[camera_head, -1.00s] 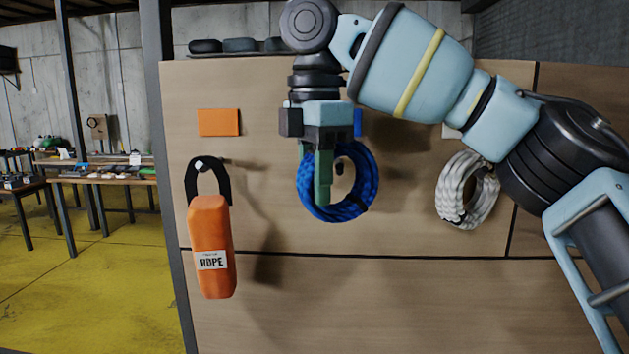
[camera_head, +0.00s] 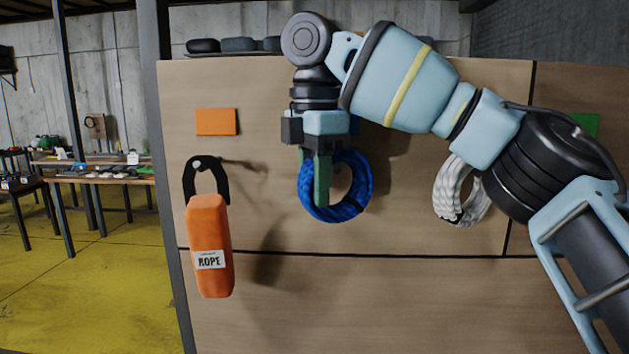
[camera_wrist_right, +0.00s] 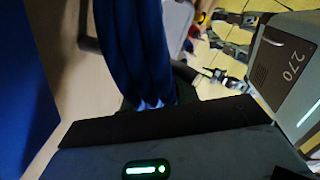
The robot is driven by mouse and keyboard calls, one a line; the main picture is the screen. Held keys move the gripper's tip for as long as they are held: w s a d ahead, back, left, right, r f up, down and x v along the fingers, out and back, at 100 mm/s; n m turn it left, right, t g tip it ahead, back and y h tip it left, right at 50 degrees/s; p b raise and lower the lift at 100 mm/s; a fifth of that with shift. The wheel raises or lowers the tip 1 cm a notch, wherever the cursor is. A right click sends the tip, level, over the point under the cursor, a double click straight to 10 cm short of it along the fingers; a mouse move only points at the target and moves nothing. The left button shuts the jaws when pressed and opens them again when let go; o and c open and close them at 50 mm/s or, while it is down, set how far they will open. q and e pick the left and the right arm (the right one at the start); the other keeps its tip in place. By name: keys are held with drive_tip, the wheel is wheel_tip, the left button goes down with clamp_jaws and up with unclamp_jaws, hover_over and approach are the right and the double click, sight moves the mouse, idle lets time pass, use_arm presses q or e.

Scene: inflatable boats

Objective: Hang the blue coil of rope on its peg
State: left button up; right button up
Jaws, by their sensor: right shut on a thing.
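The blue coil of rope (camera_head: 365,190) hangs in front of the wooden board (camera_head: 400,295), roughly ring-shaped and upright. My right gripper (camera_head: 319,180) comes down from above, its green fingers shut on the coil's left part. Blue strands (camera_wrist_right: 135,50) fill the upper middle of the right wrist view. A blue square (camera_head: 355,125) on the board shows partly behind the gripper. The peg for the blue coil is not visible; bare board shows through the ring's opening. I cannot tell whether the coil touches the board. My left gripper is not in view.
An orange rope bag (camera_head: 209,240) hangs by a black loop from a peg at left, below an orange square (camera_head: 217,122). A white coil (camera_head: 458,195) hangs at right, partly behind my arm. A green square (camera_head: 586,125) is farther right. The lower board is clear.

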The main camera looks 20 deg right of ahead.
idle(0.4)
drive_tip(key=o, duration=1.2)
drive_tip(key=shift+r, duration=3.95)
drive_tip(key=shift+f, duration=0.1)
